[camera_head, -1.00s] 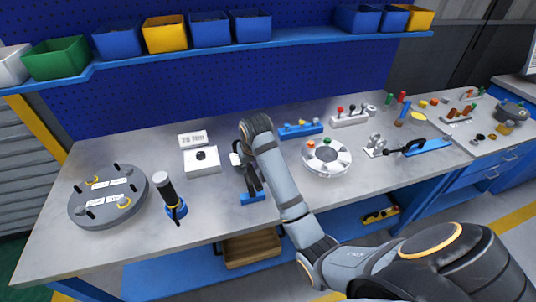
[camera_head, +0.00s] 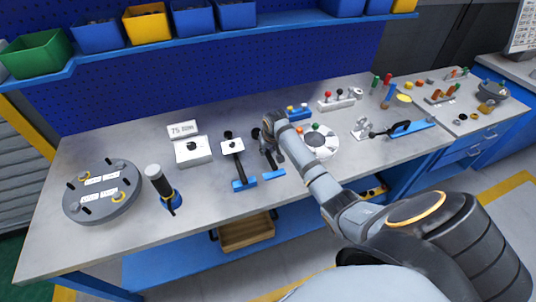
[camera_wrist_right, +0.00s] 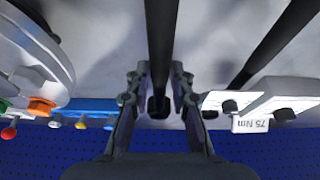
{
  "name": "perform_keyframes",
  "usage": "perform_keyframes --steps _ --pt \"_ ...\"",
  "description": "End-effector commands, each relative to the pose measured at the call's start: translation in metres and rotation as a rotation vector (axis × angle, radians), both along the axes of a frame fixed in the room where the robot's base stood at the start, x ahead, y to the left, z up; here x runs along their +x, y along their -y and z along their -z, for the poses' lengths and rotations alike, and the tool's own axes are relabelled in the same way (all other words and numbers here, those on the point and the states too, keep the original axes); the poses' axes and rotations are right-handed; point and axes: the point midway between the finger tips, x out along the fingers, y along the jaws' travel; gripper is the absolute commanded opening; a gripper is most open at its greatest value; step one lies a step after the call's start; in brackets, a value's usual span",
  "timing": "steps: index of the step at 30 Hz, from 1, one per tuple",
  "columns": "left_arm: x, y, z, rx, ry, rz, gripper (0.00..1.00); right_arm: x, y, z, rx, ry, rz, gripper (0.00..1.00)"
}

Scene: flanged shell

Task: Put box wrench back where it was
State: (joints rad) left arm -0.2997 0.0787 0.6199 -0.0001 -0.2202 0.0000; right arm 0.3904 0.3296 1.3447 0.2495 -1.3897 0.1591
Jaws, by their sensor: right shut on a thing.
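My right gripper (camera_head: 268,142) is above the bench, left of the round white fixture. It is shut on a dark, long-shafted tool, likely the box wrench (camera_wrist_right: 162,45), whose shaft runs between the fingers in the right wrist view (camera_wrist_right: 160,95). In the head view the tool is partly hidden by the gripper; a small blue holder (camera_head: 273,174) shows just below it. Whether the tool touches the holder or bench cannot be told. My left gripper is not in view.
The round white fixture (camera_head: 320,146) is at right.

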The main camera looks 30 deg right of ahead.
Motion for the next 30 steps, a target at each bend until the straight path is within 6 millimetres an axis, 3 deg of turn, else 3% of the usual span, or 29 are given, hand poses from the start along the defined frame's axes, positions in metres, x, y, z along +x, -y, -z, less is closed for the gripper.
perform_keyframes --steps 2,9,15,16,21,30 --pt "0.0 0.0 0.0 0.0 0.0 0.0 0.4 0.001 0.002 0.001 -0.001 0.003 0.0 0.0" --pt "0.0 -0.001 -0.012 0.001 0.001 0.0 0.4 0.002 0.005 0.032 0.001 0.001 0.0 0.0" --pt "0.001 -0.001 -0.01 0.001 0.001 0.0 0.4 0.002 0.005 0.036 -0.001 0.003 -0.001 0.0" --pt "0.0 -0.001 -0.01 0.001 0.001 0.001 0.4 0.001 0.005 0.037 -0.001 0.001 -0.001 0.23" --pt "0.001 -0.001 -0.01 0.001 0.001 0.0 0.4 0.001 0.005 0.037 0.0 0.0 -0.001 0.45" --pt "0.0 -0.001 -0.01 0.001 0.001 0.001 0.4 0.001 0.005 0.035 -0.001 0.001 -0.001 0.45"
